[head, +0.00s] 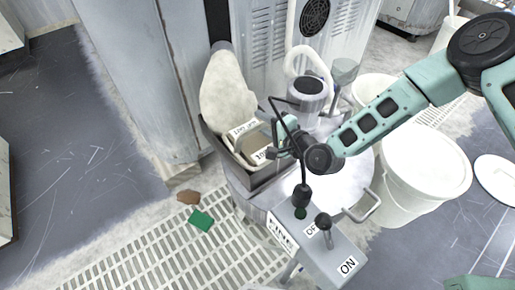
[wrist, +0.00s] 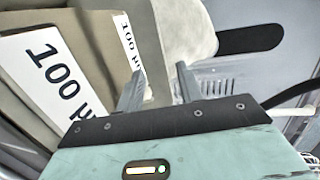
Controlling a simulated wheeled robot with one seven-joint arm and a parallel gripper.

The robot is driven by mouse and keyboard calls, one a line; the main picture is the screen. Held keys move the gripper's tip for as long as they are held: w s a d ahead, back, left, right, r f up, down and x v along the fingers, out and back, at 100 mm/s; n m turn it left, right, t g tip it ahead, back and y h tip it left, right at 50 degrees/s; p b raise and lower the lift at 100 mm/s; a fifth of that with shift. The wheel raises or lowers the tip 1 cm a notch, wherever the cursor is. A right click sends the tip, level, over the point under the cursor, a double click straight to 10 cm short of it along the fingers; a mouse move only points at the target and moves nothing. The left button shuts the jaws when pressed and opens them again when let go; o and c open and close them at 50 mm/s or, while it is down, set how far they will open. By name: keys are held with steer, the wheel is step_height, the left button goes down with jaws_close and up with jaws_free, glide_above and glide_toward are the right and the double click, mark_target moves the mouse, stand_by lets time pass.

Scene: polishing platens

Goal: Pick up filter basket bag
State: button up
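Beige bags with white "100 µ" labels, which look like the filter basket bags, sit in a dark open-topped bin (head: 268,178). The nearer bag (head: 246,150) has a pale rim; another label (head: 243,128) shows behind it. In the wrist view a tan bag with a large label (wrist: 45,60) fills the left side. My gripper (head: 268,152) is at the right side of the bin, close to the nearer label. In the wrist view its fingers (wrist: 158,82) are apart, with pale material beyond the gap. I cannot tell whether they touch a bag.
A pale rounded cover (head: 227,88) stands behind the bin. A grey control box (head: 318,246) with a lever and "ON" label is in front. White buckets (head: 420,178) stand to the right. A green block (head: 201,220) lies on the floor grating (head: 165,262).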

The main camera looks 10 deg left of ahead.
jaws_close()
